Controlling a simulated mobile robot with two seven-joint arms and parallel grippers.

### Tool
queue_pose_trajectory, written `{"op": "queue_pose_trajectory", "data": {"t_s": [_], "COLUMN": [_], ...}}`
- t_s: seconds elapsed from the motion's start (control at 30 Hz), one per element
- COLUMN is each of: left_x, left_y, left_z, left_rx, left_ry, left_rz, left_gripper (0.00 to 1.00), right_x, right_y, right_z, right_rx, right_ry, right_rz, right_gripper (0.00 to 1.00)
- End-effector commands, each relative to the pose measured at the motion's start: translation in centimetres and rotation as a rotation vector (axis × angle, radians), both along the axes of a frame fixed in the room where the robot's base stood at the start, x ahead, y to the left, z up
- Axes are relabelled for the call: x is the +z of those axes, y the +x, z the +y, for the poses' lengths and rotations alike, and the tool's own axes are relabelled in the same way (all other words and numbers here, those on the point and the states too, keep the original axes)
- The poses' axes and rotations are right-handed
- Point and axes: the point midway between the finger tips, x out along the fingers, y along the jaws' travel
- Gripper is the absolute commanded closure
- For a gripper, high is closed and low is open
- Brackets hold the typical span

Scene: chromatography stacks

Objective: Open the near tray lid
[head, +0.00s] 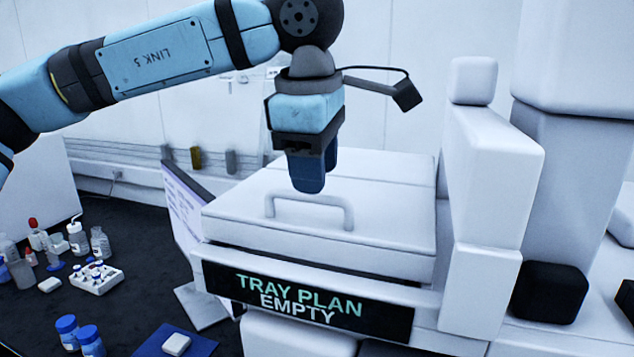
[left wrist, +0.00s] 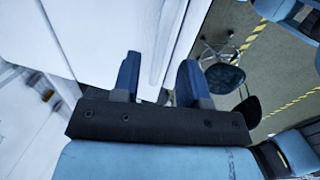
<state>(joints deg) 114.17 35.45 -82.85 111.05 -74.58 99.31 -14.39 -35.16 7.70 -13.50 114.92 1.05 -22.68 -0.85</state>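The near tray lid (head: 235,215) is a flat white panel, closed on top of the white instrument. A white bar handle (head: 330,201) stands up from it near its front. My left gripper (head: 308,188) points down just above and behind the handle in the head view; whether it touches the handle is unclear. In the left wrist view my left gripper (left wrist: 160,78) has its two blue fingers apart, with white surfaces and edges seen between and beyond them. I cannot make out the handle for certain there. My right gripper is not in view.
A front panel (head: 310,300) reads "TRAY PLAN EMPTY". A white upright block (head: 490,190) rises right of the lid, and a screen (head: 185,210) stands to its left. Bottles and a white vial rack (head: 95,278) stand on the dark bench at left.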

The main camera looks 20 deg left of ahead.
Motion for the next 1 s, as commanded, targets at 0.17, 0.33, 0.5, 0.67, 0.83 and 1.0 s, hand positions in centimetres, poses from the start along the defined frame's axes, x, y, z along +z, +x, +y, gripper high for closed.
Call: {"op": "queue_pose_trajectory", "data": {"t_s": [0.17,0.33,0.5,0.67,0.83,1.0], "left_x": [-2.1,-2.9,-3.0,-3.0,-2.9,-2.8], "left_y": [0.4,0.6,0.6,0.6,0.6,0.6], "left_z": [0.0,0.0,0.0,0.0,0.0,-0.1], "left_rx": [0.001,0.001,0.001,0.0,0.0,0.001], "left_ry": [-0.001,0.0,-0.001,-0.001,-0.001,-0.001], "left_rz": [0.0,-0.001,-0.001,-0.001,-0.001,0.003], "left_gripper": [0.6,0.6,0.6,0.81,1.0,1.0], "right_x": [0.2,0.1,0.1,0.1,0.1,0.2], "right_y": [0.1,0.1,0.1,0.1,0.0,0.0], "right_z": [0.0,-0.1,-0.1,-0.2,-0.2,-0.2], "right_rx": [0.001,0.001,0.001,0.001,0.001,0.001], "right_ry": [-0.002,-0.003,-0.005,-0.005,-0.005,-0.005], "right_rz": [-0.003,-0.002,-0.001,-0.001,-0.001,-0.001], "right_gripper": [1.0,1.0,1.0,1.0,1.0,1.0]}}
